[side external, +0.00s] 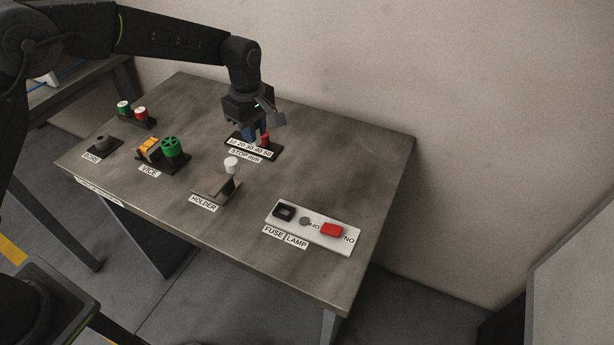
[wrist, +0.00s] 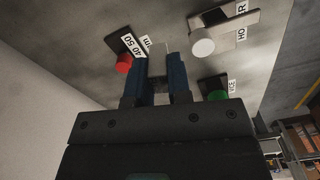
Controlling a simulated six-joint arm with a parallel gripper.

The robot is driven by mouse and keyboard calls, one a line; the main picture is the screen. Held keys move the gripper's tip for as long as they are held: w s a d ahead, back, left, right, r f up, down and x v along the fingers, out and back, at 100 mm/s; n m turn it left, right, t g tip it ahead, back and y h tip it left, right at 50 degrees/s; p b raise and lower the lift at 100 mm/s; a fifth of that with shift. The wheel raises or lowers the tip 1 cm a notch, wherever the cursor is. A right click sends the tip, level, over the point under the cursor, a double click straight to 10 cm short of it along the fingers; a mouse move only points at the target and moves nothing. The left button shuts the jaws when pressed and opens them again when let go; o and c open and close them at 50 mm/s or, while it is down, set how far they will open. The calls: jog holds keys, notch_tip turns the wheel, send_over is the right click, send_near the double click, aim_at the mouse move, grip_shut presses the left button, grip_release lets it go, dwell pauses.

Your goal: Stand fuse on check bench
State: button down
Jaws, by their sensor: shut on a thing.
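My gripper (side external: 259,132) hangs over the far middle of the table, by the stop plate with the red knob. In the wrist view its two blue fingers (wrist: 162,72) are close together, shut on a small greyish piece (wrist: 157,66) that seems to be the fuse; its shape is mostly hidden. The check bench (side external: 318,232) is a white panel at the table's right front. It has a black socket (side external: 284,212) above the FUSE label, a round grey lamp (side external: 304,221) and a red block (side external: 332,230). My gripper is well behind and left of this panel.
The stop plate (side external: 268,154) with its red knob stands beside my gripper. A holder (side external: 212,188) with a white cylinder (side external: 231,162) stands between gripper and front edge. The vice (side external: 180,168) with a green wheel and the bore block (side external: 101,145) are left. The table's right back is clear.

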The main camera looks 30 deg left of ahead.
jog(key=w+m, duration=0.1)
jog(key=w, duration=0.3)
send_over(313, 179)
jog(key=shift+m, duration=0.3)
notch_tip(313, 179, down, 8)
jog(key=shift+r, duration=0.25)
jog(key=shift+f, duration=2)
jog(key=shift+f, duration=0.1)
jog(key=c, duration=1.1)
grip_release()
jog(key=shift+o, duration=0.2)
notch_tip(313, 179, up, 12)
